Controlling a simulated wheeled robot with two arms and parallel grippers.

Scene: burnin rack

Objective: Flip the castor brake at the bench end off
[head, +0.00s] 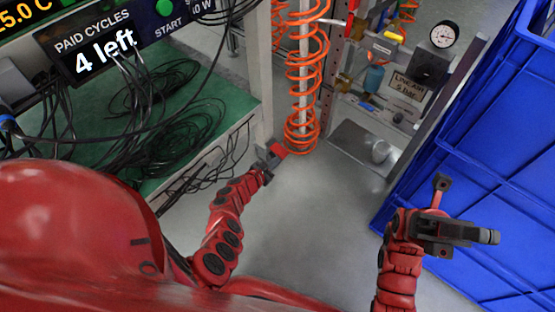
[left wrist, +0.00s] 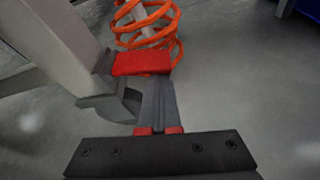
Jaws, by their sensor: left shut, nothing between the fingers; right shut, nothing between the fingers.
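The castor brake's red pedal (head: 278,150) is at the foot of the pale bench leg (head: 262,90). In the left wrist view the red pedal (left wrist: 142,62) sticks out to the right of the leg (left wrist: 60,45), above the grey castor (left wrist: 112,104). My left gripper (head: 269,162) is shut and empty, with its fingertips (left wrist: 153,84) at the pedal's lower edge. I cannot tell whether they touch it. The fingers hide a little of what lies behind them. My right gripper (head: 490,236) is shut and empty, in front of the blue crate, far from the castor.
An orange coiled hose (head: 303,65) hangs close behind the pedal. A green bench mat (head: 190,110) with loose black cables lies left of the leg. The blue crate (head: 480,130) fills the right side. The grey floor (head: 310,220) between my arms is clear.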

